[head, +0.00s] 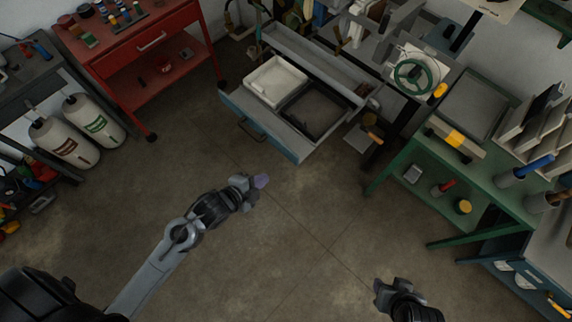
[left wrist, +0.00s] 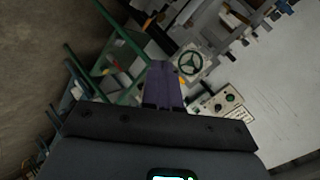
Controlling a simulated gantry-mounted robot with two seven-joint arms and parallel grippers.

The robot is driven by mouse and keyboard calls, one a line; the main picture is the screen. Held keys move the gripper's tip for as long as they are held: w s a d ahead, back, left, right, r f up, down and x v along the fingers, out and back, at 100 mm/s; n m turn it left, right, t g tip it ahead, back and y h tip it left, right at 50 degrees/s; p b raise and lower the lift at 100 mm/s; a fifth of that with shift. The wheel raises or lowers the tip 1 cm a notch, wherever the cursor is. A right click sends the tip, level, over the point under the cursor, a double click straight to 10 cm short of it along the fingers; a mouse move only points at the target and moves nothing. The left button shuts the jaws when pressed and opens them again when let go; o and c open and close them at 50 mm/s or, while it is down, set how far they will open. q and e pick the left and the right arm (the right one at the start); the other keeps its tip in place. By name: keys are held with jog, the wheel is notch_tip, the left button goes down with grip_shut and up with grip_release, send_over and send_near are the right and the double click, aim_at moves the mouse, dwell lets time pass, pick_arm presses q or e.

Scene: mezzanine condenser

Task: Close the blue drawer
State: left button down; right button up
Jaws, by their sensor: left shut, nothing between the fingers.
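The blue drawer (head: 267,131) stands pulled out from its cabinet at the upper middle of the head view. Its blue front has a dark handle (head: 250,130) and faces the lower left. A white tray and a dark tray lie inside it. My left gripper (head: 261,181) is shut and empty over the open floor, below and apart from the drawer front. Its purple fingers (left wrist: 163,86) show together in the left wrist view, where I cannot make out the drawer. My right gripper (head: 380,290) is at the lower right of the head view, far from the drawer; its fingers are unclear.
A red cart (head: 150,78) with tools stands at the upper left, with two gas cylinders (head: 98,121) below it. A green bench (head: 480,180) stands at the right. A machine with a green handwheel (head: 416,76) is right of the drawer. The middle floor is clear.

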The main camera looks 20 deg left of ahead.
pick_arm(q)
jog(key=w+a+f+m+t+h+b, duration=0.1)
jog(key=w+a+f+m+b, duration=0.15)
jog(key=f+b, duration=0.7)
jog(key=w+a+f+m+t+h+b, duration=0.1)
jog(key=w+f+m+b, duration=0.25)
jog(key=f+b, duration=0.6)
jog(key=t+b, duration=0.1)
jog(key=b, duration=1.7)
send_near(291, 154)
jog(key=b+x, duration=0.4)
jog(key=x, duration=0.1)
jog(key=shift+s+d+f, duration=0.1)
jog(key=shift+s+f, duration=0.05)
jog(key=shift+w+d+b, duration=0.25)
jog(key=shift+w+b, duration=0.15)
jog(key=shift+w, duration=0.4)
